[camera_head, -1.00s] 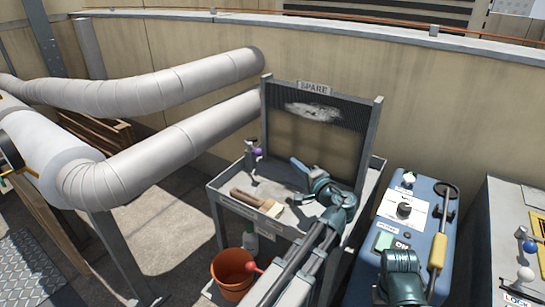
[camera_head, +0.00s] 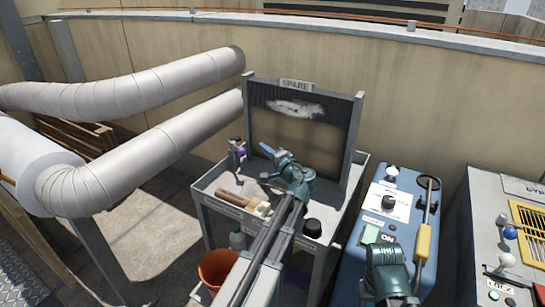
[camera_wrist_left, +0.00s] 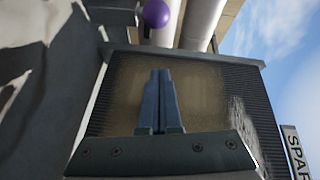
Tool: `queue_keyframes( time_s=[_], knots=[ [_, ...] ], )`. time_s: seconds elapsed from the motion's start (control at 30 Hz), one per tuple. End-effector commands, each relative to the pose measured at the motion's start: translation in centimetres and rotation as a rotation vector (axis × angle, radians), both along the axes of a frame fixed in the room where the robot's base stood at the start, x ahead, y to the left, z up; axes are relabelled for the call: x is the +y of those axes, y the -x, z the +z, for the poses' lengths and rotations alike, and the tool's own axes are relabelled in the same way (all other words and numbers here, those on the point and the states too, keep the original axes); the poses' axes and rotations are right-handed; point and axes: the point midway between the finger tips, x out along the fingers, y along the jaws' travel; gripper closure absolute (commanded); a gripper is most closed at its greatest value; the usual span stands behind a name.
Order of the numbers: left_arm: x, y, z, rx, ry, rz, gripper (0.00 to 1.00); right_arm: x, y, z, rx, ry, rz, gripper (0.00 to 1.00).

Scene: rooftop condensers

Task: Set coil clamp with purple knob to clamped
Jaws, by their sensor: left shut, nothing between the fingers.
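The coil clamp's purple knob (camera_head: 241,152) stands at the left post of the framed coil panel (camera_head: 299,143), on the grey cart (camera_head: 206,188). The knob also shows at the top of the left wrist view (camera_wrist_left: 157,13). The clamp's body is small and partly unclear in the head view. My left gripper (camera_head: 266,148) is just right of the knob, in front of the panel. Its blue fingers (camera_wrist_left: 160,76) are shut and empty in the wrist view, pointing up the picture toward the knob, with a gap. My right gripper's fingers are not visible.
On the cart lie a wooden-handled brush (camera_head: 235,199) and a black round thing (camera_head: 312,228). An orange bucket (camera_head: 216,268) stands below. A blue machine (camera_head: 350,262) and a grey lock-labelled box (camera_head: 482,220) stand right. Thick silver pipes (camera_head: 150,150) run at left.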

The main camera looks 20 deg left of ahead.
Motion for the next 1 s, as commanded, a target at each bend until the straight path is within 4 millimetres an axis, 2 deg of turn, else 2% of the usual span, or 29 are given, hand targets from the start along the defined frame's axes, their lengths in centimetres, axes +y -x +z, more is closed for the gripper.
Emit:
queue_keyframes(
  time_s=[0.1, 0.3, 0.8, 1.0],
  knots=[
    [1.4, 1.4, -0.5, 0.000, 0.000, 0.002, 1.00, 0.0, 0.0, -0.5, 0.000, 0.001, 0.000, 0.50],
    [2.7, 2.4, -0.8, 0.000, 0.000, 0.001, 1.00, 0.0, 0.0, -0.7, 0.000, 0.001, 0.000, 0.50],
    [3.0, 2.8, -0.8, 0.000, 0.000, 0.000, 1.00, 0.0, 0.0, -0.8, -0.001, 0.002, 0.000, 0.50],
    [4.3, 5.4, -0.8, 0.000, 0.001, 0.003, 1.00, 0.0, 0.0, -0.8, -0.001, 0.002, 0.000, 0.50]
  ],
)
